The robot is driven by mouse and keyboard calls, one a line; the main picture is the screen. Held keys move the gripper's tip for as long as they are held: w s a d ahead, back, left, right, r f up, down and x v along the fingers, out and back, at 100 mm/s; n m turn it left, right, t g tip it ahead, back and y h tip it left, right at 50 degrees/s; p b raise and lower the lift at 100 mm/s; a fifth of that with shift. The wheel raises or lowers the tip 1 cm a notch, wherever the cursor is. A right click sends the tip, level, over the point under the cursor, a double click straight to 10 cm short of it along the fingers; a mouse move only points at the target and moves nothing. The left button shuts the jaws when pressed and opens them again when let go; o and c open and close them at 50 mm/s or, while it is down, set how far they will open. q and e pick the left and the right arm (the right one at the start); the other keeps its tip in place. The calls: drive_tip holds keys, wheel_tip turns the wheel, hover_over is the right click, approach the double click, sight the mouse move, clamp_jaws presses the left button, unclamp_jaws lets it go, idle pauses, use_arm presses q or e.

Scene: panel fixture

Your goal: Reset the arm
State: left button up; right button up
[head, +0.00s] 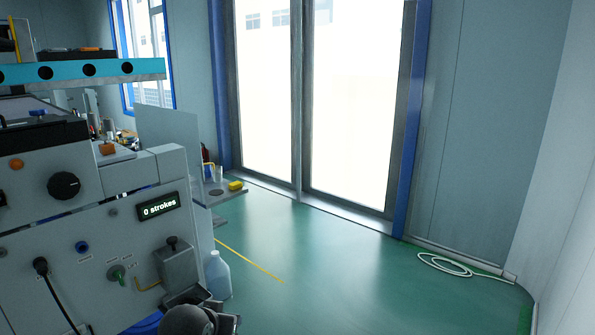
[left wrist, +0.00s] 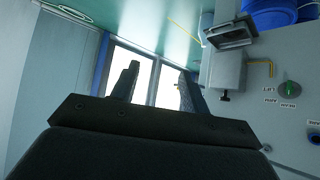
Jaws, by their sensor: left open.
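My left gripper (left wrist: 158,80) shows in the left wrist view with its two dark fingers spread apart and nothing between them. In the head view only a dark rounded part of my left arm shows at the bottom edge, and the fingers cannot be made out there. The grey panel (head: 75,225) stands at the left. My right gripper is out of view.
A translucent jug (head: 218,275) stands on the green floor beside the panel. A yellow item (head: 236,186) lies on a small shelf. A white hose (head: 447,265) lies coiled near the right wall. The floor between the panel and glass doors (head: 350,110) is mostly clear.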

use_arm(q)
drive_tip(key=s+d+f+g, duration=0.1)
drive_tip(key=s+f+g, duration=0.2)
drive_tip(key=s+f, duration=0.9)
drive_tip(key=s+d+f+g, duration=0.2)
drive_tip(key=s+f+g, duration=0.2)
drive_tip(key=s+f, duration=0.9)
drive_tip(key=s, duration=0.7)
drive_tip(key=shift+m+p, duration=0.3)
drive_tip(key=shift+p, duration=0.1)
